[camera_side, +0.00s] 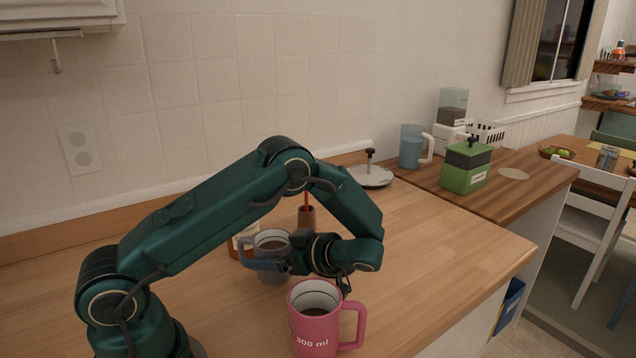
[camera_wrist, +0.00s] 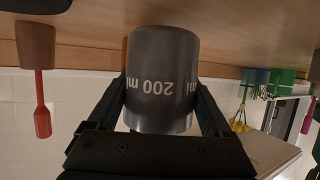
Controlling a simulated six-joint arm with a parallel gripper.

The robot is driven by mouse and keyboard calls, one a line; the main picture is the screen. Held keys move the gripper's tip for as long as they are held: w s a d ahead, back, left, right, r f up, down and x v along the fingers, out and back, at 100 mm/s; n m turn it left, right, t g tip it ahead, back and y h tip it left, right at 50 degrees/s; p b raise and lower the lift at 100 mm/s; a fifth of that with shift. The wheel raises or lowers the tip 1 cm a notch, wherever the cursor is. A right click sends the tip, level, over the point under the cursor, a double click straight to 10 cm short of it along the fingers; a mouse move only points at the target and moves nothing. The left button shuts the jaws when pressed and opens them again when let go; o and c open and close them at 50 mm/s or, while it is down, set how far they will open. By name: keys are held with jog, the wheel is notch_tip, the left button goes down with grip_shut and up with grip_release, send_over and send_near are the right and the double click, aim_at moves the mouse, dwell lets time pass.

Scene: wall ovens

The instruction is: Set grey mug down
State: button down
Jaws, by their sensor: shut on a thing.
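The grey mug (camera_side: 271,271) stands upright in the side view, at or just above the wooden counter; I cannot tell whether its base touches. My gripper (camera_side: 266,264) is shut on its body from the side. In the wrist view, which is upside down, the grey mug (camera_wrist: 163,75) is dark, reads "200 ml", and sits between the two fingers of my gripper (camera_wrist: 163,105). Part of the mug is hidden behind the fingers in the side view.
A pink "300 ml" mug (camera_side: 315,325) stands close in front. A brown holder (camera_side: 306,216) with a red-handled tool and a partly hidden jar (camera_side: 240,243) are behind. A scale-like item (camera_side: 370,177) stands farther back. The counter (camera_side: 450,245) to the right is clear.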

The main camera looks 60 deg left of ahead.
aim_at(262, 246)
jog(key=shift+s+a, duration=0.35)
jog(key=shift+a, duration=0.5)
jog(key=shift+s+a, duration=0.35)
jog(key=shift+a, duration=0.45)
jog(key=shift+f, duration=0.6)
jog(key=shift+f, duration=0.15)
grip_release()
